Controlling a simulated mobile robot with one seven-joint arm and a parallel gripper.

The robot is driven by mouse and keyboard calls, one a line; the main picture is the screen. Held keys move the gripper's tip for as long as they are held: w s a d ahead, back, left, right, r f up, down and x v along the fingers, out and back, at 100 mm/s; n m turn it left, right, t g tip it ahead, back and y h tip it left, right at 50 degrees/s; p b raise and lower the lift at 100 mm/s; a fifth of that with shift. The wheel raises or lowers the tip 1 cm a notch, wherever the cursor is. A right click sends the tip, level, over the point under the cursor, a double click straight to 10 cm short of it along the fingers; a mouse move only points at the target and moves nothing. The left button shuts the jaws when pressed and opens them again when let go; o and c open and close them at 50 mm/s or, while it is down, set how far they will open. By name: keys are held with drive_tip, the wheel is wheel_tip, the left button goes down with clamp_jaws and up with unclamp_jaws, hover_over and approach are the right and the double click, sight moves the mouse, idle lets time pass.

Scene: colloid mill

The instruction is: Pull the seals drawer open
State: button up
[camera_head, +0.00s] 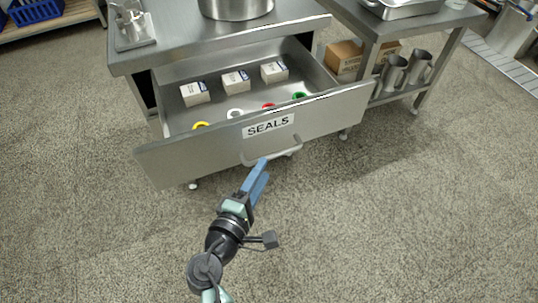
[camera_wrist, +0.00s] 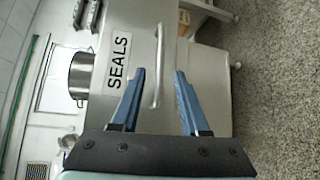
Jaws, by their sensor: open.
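The seals drawer (camera_head: 315,117) is a wide steel drawer with a "SEALS" label, and it stands well out from the cabinet. Inside it are white boxes (camera_head: 235,81) and several coloured rings (camera_head: 201,125). Its bar handle (camera_head: 272,153) is on the front below the label. In the wrist view the handle (camera_wrist: 157,65) shows upright, ahead of and between my fingertips. My gripper (camera_head: 262,170) is open, with its blue fingers close to the handle. In the wrist view the gripper (camera_wrist: 160,75) holds nothing. I cannot tell whether a finger touches the handle.
A steel pot (camera_head: 236,8) stands on the cabinet top (camera_head: 180,45). To the right is a steel table with a lower shelf bearing a cardboard box (camera_head: 345,57) and metal jugs (camera_head: 394,72). The speckled floor (camera_head: 400,220) in front of the drawer is clear.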

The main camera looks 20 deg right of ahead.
drive_tip(key=p+v, duration=0.1)
drive_tip(key=v, duration=0.5)
drive_tip(key=shift+s+a, duration=0.15)
drive_tip(key=shift+a, duration=0.05)
drive_tip(key=shift+r, duration=0.1)
drive_tip(key=w+a+r+m+t+y, duration=0.1)
drive_tip(key=w+r+m+t+y, duration=0.3)
drive_tip(key=r, duration=1.1)
drive_tip(key=w+a+r+m+t+y, duration=0.15)
drive_tip(key=w+r+m, duration=0.4)
drive_tip(key=r, duration=0.95)
drive_tip(key=s+a+r+m+t+y, duration=0.1)
drive_tip(key=s+r+t+y, duration=0.15)
drive_tip(key=s+r, duration=0.45)
drive_tip(key=s+a+r+t+y, duration=0.15)
drive_tip(key=r+t, duration=0.25)
drive_tip(key=r, duration=0.7)
drive_tip(key=s+a+r+m+t+y, duration=0.15)
drive_tip(key=s+r+t, duration=0.3)
drive_tip(key=r, duration=0.55)
wheel_tip(320, 180, up, 36)
drive_tip(key=n+p, duration=0.1)
drive_tip(key=p, duration=3.6)
drive_tip(key=shift+a+g, duration=0.2)
drive_tip(key=shift+g, duration=0.25)
drive_tip(key=shift+w, duration=0.1)
